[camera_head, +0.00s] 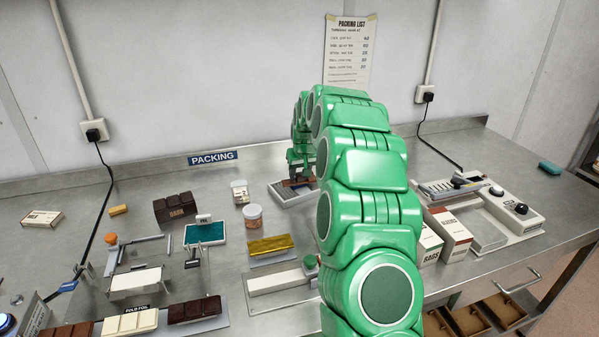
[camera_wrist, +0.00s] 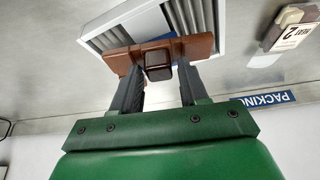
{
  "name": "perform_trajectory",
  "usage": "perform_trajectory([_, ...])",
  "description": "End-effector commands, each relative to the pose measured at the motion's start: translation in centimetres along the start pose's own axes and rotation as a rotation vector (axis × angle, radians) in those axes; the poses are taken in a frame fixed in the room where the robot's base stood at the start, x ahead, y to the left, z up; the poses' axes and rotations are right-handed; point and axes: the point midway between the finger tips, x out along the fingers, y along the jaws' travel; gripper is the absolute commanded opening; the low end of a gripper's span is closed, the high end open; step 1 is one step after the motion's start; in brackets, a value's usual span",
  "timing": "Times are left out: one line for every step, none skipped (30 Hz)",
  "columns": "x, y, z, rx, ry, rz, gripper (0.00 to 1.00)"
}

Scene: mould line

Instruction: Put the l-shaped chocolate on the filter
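The brown chocolate (camera_wrist: 201,46) shows in the wrist view as a long bar with a darker block standing out from its middle. Its full L shape does not show clearly. My gripper (camera_wrist: 158,70) has its two fingers on either side of that block, close to it; whether they press on it I cannot tell. The chocolate lies over the white-framed filter with grey slats (camera_wrist: 113,40). In the head view, my gripper (camera_head: 300,168) is low over the filter (camera_head: 283,197), with the chocolate (camera_head: 297,183) beneath it. Whether the chocolate touches the slats is unclear.
A jar (camera_head: 253,217), a gold bar (camera_head: 270,245) and a dark chocolate block (camera_head: 174,207) stand left of the filter. Cartons (camera_head: 448,237) and a sealer (camera_head: 500,210) stand at right. The bench behind the filter is clear up to the wall. My arm hides the area right of the filter.

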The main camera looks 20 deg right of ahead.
Motion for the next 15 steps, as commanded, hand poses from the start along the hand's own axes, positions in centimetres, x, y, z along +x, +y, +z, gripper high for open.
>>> perform_trajectory([-0.01, -0.01, -0.01, 0.0, 0.0, 0.0, 0.52])
perform_trajectory([-0.01, -0.01, -0.01, 0.0, 0.0, 0.0, 0.55])
perform_trajectory([-0.01, -0.01, 0.0, 0.0, 0.0, 0.0, 0.55])
perform_trajectory([-0.01, -0.01, 0.0, 0.0, 0.0, 0.0, 0.55])
perform_trajectory([-0.01, -0.01, 0.0, 0.0, 0.0, 0.0, 0.55])
perform_trajectory([-0.01, -0.01, 0.0, 0.0, 0.0, 0.0, 0.55])
perform_trajectory([-0.01, -0.01, 0.0, 0.0, 0.0, 0.0, 0.55])
perform_trajectory([-0.01, -0.01, 0.0, 0.0, 0.0, 0.0, 0.55])
perform_trajectory([-0.01, -0.01, 0.01, 0.0, 0.0, 0.0, 0.55])
perform_trajectory([-0.03, -0.01, 0.0, 0.0, 0.0, 0.0, 0.55])
perform_trajectory([-0.06, -0.01, -0.01, 0.0, 0.0, 0.0, 0.55])
perform_trajectory([-0.14, -0.01, -0.05, 0.0, 0.0, 0.0, 0.55])
perform_trajectory([-0.22, -0.01, -0.08, 0.0, 0.0, 0.0, 0.55])
perform_trajectory([-0.33, -0.02, -0.11, 0.0, -0.001, 0.0, 0.55])
perform_trajectory([-0.51, -0.02, -0.09, 0.0, -0.001, 0.0, 0.55])
